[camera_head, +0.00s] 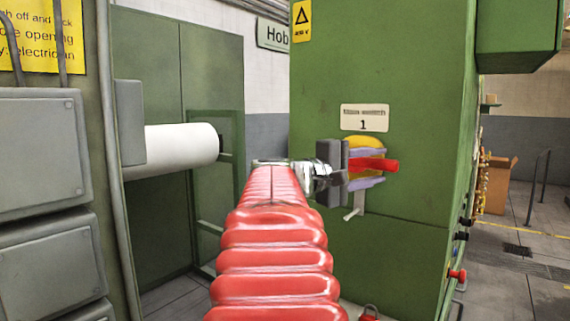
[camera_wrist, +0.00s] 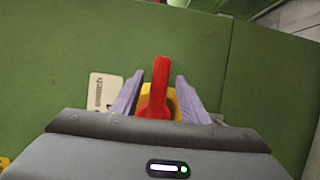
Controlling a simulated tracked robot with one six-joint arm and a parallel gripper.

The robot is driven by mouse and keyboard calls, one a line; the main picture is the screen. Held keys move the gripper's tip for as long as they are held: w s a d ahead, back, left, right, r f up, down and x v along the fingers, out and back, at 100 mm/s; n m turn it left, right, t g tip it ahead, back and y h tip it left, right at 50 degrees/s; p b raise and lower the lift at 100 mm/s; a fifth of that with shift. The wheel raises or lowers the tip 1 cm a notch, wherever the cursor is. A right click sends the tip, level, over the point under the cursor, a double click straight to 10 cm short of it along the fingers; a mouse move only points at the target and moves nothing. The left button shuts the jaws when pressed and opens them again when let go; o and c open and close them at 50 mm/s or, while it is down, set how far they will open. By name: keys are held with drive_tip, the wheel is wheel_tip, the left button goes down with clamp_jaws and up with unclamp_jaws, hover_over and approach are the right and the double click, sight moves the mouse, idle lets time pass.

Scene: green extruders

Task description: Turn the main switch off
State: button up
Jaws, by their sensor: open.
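The main switch has a red handle (camera_head: 374,165) on a yellow round plate (camera_head: 362,143), mounted on the green cabinet (camera_head: 400,90) below a label marked 1. In the head view the handle points to the right, roughly level. My gripper (camera_head: 366,168) is at the switch, with its purple fingers above and below the handle. In the wrist view my gripper (camera_wrist: 160,95) is open, one finger on each side of the red handle (camera_wrist: 158,88), with visible gaps. The lower part of the yellow plate (camera_wrist: 172,100) is partly hidden by my gripper body.
The label plate (camera_head: 364,118) sits just above the switch. Small buttons, including a red one (camera_head: 457,274), are on the cabinet's right side. A white roll (camera_head: 180,148) and grey boxes (camera_head: 40,150) stand to the left. Open floor lies at the right.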

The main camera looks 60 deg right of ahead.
drive_tip(key=v, duration=1)
drive_tip(key=shift+w+a, duration=0.25)
drive_tip(key=shift+a, duration=0.1)
drive_tip(key=shift+f, duration=0.1)
drive_tip(key=w+a+f+n+t+y, duration=0.25)
drive_tip(key=w+a+f+t, duration=0.4)
drive_tip(key=a+f, duration=0.35)
drive_tip(key=w+a+f+n+t+y, duration=0.25)
drive_tip(key=w+a+f+t, duration=0.25)
drive_tip(key=w+a+f, duration=0.5)
drive_tip(key=a+f+t+y, duration=0.2)
drive_tip(key=a+f+y, duration=0.3)
drive_tip(key=a, duration=0.8)
drive_tip(key=a+f+n+t+y, duration=0.1)
drive_tip(key=a+f+y, duration=0.4)
drive_tip(key=a+f, duration=0.5)
drive_tip(key=a+t, duration=0.1)
drive_tip(key=a, duration=0.2)
drive_tip(key=shift+w+n, duration=0.25)
drive_tip(key=shift+n, duration=0.05)
drive_tip(key=shift+f, duration=0.15)
drive_tip(key=shift+c, duration=0.2)
